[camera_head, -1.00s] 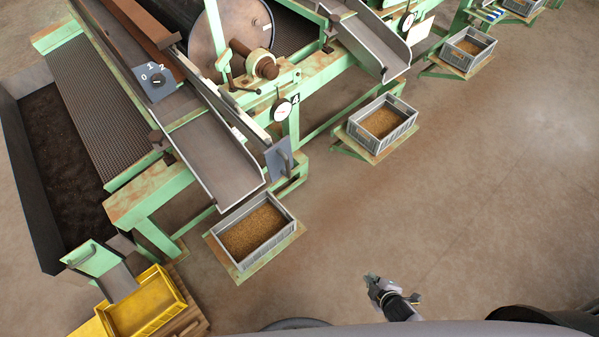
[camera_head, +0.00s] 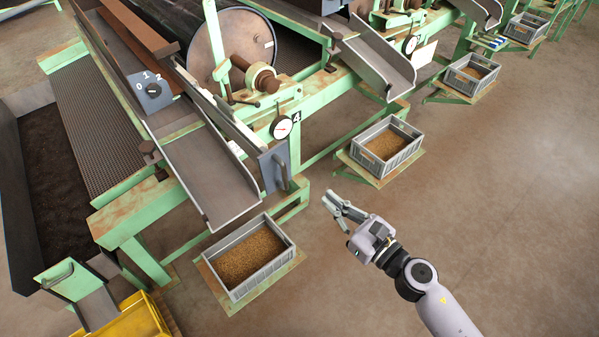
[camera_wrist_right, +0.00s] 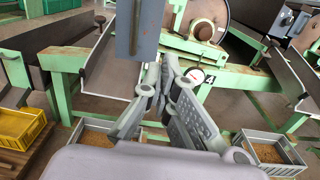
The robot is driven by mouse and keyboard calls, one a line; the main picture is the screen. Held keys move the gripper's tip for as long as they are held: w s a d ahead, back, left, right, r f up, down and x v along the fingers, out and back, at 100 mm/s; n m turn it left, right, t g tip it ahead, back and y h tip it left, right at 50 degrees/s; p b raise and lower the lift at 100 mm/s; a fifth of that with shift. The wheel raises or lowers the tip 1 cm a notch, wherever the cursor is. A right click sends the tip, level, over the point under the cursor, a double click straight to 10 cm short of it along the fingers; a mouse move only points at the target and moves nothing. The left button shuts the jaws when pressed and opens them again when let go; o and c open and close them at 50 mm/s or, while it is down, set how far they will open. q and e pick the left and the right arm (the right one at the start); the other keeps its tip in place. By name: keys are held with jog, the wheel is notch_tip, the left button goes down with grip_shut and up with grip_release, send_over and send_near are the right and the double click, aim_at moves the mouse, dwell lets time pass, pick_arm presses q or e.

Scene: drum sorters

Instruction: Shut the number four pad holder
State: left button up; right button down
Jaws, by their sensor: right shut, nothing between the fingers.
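The number four pad holder (camera_head: 274,170) is a blue-grey plate with a bar handle, beside the black "4" label (camera_head: 296,117) on the green frame. It stands at the end of a long pale bar, next to the chute. In the right wrist view the plate (camera_wrist_right: 138,28) with its handle is at the top, just beyond the fingers. How far it stands open I cannot tell. My right gripper (camera_head: 334,203) is to the right of the plate, apart from it, fingers shut and empty; it also shows in the right wrist view (camera_wrist_right: 158,78). My left gripper is out of view.
A grey crate of grain (camera_head: 287,241) stands below the chute (camera_head: 212,175), and another crate (camera_head: 413,153) is behind to the right. A dial gauge (camera_head: 281,127) is just above the plate. A yellow crate (camera_head: 150,322) is at lower left. The floor at right is clear.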

pick_arm(q)
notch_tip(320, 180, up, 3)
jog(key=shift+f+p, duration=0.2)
jog(key=shift+p, duration=0.8)
pick_arm(e)
jog(key=x, duration=1.1)
jog(key=shift+w, duration=0.2)
jog(key=shift+a, duration=0.1)
